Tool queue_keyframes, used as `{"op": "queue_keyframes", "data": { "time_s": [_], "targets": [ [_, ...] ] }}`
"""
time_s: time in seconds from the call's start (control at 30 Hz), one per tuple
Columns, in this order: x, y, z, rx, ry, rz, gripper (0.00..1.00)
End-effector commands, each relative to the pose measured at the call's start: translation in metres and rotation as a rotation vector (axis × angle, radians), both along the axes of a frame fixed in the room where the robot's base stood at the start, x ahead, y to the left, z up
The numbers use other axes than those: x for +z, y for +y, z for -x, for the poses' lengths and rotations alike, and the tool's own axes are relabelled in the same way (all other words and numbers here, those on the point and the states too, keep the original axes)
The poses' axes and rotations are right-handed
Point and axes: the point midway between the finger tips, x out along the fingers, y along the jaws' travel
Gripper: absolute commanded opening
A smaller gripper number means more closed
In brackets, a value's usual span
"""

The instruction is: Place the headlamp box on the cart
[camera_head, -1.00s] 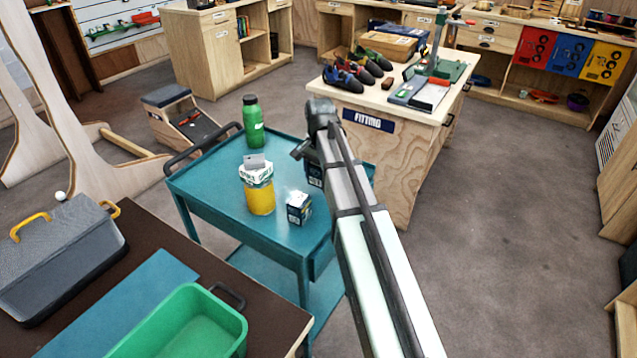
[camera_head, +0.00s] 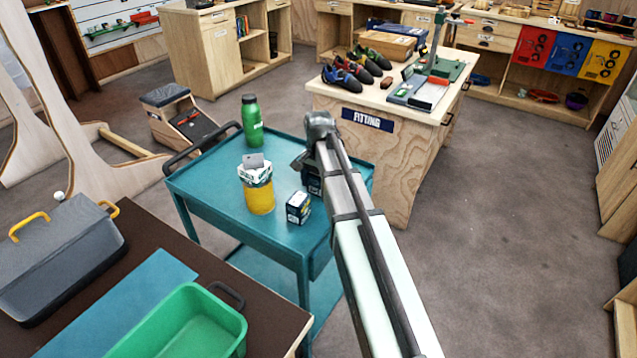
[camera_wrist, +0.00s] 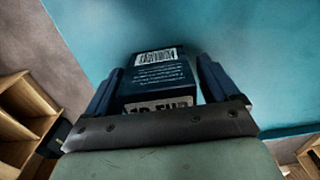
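A dark blue box with a barcode and white print (camera_wrist: 158,75), likely the headlamp box, is between the fingers of my gripper (camera_wrist: 160,85) in the wrist view. Narrow gaps seem to show on both sides of it, so the fingers look open around it. In the head view the box (camera_head: 313,183) is partly hidden by my gripper (camera_head: 307,165). It is at the right part of the teal cart's top (camera_head: 215,180), low on or just above it; contact is hard to tell.
The cart also holds a green bottle (camera_head: 252,121), a yellow tub with a white top (camera_head: 258,192) and another small dark box (camera_head: 298,207), close by on the left. The fitting bench (camera_head: 365,165) stands behind. A green bin (camera_head: 190,325) is on the near brown table (camera_head: 150,235).

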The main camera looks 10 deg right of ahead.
Motion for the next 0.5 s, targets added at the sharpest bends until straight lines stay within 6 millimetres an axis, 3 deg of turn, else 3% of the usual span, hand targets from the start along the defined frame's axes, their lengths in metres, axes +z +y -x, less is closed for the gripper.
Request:
{"op": "queue_keyframes", "data": {
  "time_s": [0.33, 0.5],
  "targets": [
    [0.003, 0.000, 0.000, 0.000, 0.000, 0.000, 0.91],
    [0.017, 0.000, -0.001, 0.000, -0.001, 0.000, 0.91]
  ]
}}
